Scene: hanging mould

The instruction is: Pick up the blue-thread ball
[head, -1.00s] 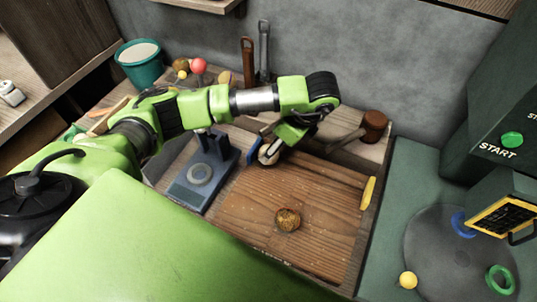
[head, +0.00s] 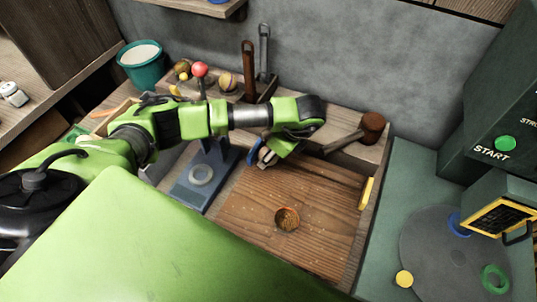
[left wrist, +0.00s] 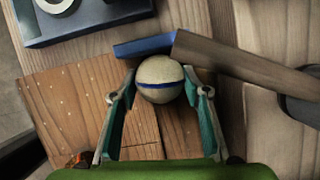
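The blue-thread ball (left wrist: 160,80) is pale with a blue band around its middle. In the left wrist view it sits between the fingertips of my left gripper (left wrist: 159,76), one finger on each side, with only slim gaps. The fingers look open around it; I see no clear squeeze. In the head view my left gripper (head: 270,153) points down over the back of the wooden board (head: 320,205), and the ball is partly hidden by it. My right gripper is not in view.
A blue piece (left wrist: 145,46) and a wooden-handled mallet (head: 372,127) lie close beside the ball. A blue-grey stand (head: 203,178) is to the left. A small round brown object (head: 287,219) sits on the board. Tools and balls stand on the back ledge.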

